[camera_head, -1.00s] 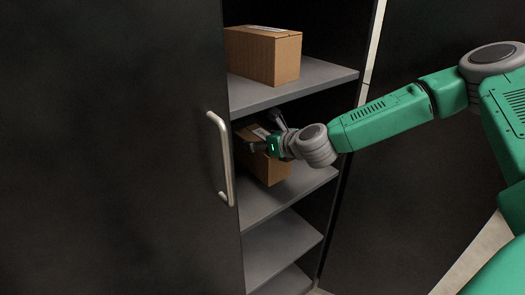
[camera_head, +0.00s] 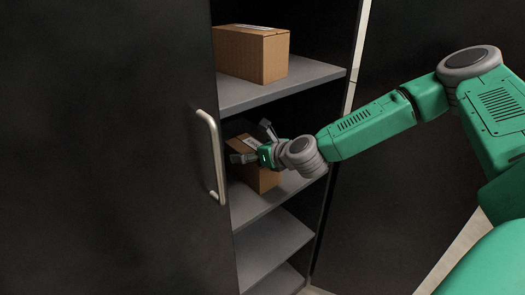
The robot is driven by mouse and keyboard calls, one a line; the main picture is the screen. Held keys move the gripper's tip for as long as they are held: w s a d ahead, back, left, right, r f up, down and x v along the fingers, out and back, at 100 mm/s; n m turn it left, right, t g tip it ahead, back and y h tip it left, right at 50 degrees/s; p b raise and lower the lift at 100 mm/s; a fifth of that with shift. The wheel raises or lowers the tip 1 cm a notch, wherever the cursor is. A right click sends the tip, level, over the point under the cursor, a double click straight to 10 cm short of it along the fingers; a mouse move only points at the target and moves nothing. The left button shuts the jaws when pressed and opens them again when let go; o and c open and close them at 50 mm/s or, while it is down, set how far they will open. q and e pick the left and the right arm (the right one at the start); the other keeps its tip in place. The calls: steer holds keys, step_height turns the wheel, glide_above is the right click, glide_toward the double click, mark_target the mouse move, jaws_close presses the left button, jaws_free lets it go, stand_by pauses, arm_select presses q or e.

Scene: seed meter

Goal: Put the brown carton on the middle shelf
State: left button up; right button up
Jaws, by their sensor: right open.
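A brown carton (camera_head: 262,180) sits on the grey shelf (camera_head: 254,205) below the top visible one, inside the dark cabinet. My right gripper (camera_head: 250,142) is at this carton with its fingers apart, one near the carton's left side and one above its back. The gripper hides part of the carton, and I cannot tell whether the fingers touch it. A second brown carton (camera_head: 252,55) sits on the upper shelf (camera_head: 285,85). My left gripper is not in view.
A dark cabinet door with a metal handle (camera_head: 213,155) covers the left side. Lower shelves (camera_head: 270,245) are bare. A dark panel (camera_head: 400,200) stands to the right of the cabinet.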

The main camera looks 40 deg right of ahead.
steer(key=p+v, duration=0.1)
steer(key=v, duration=0.9)
steer(key=s+a+f+n+g+y, duration=0.2)
steer(key=s+a+f+n+g, duration=0.5)
steer(key=s+a+f+n, duration=0.85)
steer(key=s+d+f+n+g+h, duration=0.1)
steer(key=s+d+f+n+g, duration=0.1)
steer(key=s+n, duration=0.5)
steer(key=s+d+f+n+g+h, duration=0.2)
steer(key=s+f+n, duration=0.4)
steer(key=n, duration=0.7)
steer(key=shift+s+d+f+g, duration=0.25)
steer(key=shift+s+d+g, duration=0.3)
steer(key=shift+d+g, duration=0.3)
steer(key=shift+w, duration=0.1)
